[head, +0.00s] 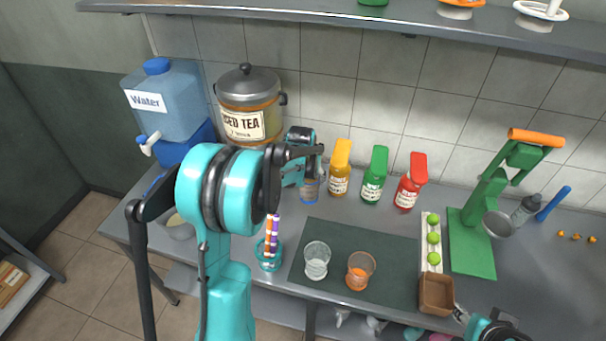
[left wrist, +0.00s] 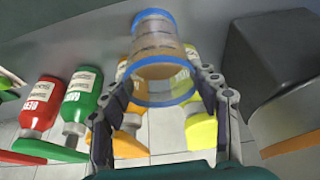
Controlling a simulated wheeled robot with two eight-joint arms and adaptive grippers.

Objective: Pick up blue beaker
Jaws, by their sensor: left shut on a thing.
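The blue beaker (head: 309,189) is clear with blue bands and stands out at the back of the counter, left of the orange bottle. Amber colour shows in or through it. In the left wrist view the beaker (left wrist: 158,50) sits between my two fingers, which touch its sides. My left gripper (head: 312,166) reaches it from above left in the head view and is shut on it; its fingers also show in the left wrist view (left wrist: 163,105). I cannot tell whether the beaker's base touches the counter. Part of my right gripper (head: 482,328) shows at the bottom right edge; its fingers are unclear.
Orange (head: 339,178), green (head: 373,182) and red (head: 409,186) bottles stand right of the beaker. The iced tea pot (head: 248,95) is behind left. Two glasses stand on a dark mat (head: 330,236). A green press (head: 485,200) is at right; a shelf (head: 330,20) hangs above.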

